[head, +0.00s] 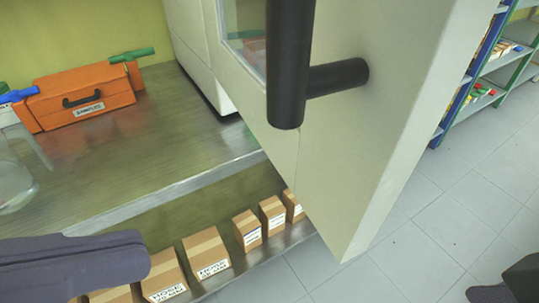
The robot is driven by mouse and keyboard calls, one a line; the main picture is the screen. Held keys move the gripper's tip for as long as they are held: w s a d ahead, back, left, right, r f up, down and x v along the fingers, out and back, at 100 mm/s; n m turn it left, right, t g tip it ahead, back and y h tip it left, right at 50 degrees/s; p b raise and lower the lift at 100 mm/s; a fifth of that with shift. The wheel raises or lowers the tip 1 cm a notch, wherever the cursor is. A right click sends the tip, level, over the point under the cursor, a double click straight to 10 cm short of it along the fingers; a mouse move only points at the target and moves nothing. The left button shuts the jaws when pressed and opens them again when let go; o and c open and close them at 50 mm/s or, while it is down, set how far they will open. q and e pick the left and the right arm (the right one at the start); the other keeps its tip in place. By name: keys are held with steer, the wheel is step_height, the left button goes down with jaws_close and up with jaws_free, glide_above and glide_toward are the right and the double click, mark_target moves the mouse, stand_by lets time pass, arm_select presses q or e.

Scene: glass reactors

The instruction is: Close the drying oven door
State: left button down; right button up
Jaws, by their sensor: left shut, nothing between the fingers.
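The drying oven door (385,120) is a pale, thick panel that stands open, swung out from the oven body (196,45) over the bench's front edge. Its black bar handle (288,70) is in the upper middle, with a short black post joining it to the door. Part of a window shows behind the handle. My left gripper (138,258) is at the lower left, dark grey, shut and empty. It is in front of the bench, to the left of and below the door, and apart from the handle. The top of the door and most of the oven are out of frame.
The metal bench (120,165) carries an orange case (82,97) and glassware (15,185) at the left. Several cardboard boxes (206,256) stand on the lower shelf below. Shelving (490,75) stands at the upper right.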

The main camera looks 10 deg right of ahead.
arm_select(q)
step_height(320, 180, down, 9)
steer(key=w+m+h+b, duration=0.1)
steer(key=m+h+b, duration=0.3)
steer(key=b, duration=1.4)
arm_select(e)
steer(key=shift+f, duration=10.5)
arm_select(q)
steer(key=n+h+p, duration=0.1)
steer(key=h+p, duration=0.1)
steer(key=p, duration=0.4)
glide_toward(334, 210)
steer(key=x, duration=0.5)
steer(key=shift+w+d+r, duration=0.1)
steer(key=shift+d+r, duration=0.15)
steer(key=shift+w+d+f+p, duration=0.15)
steer(key=shift+d+f+p, duration=0.2)
steer(key=shift+d, duration=0.3)
arm_select(e)
step_height(334, 210, up, 6)
steer(key=shift+r, duration=0.25)
arm_select(q)
steer(key=shift+d+r, duration=0.1)
steer(key=shift+r, duration=0.05)
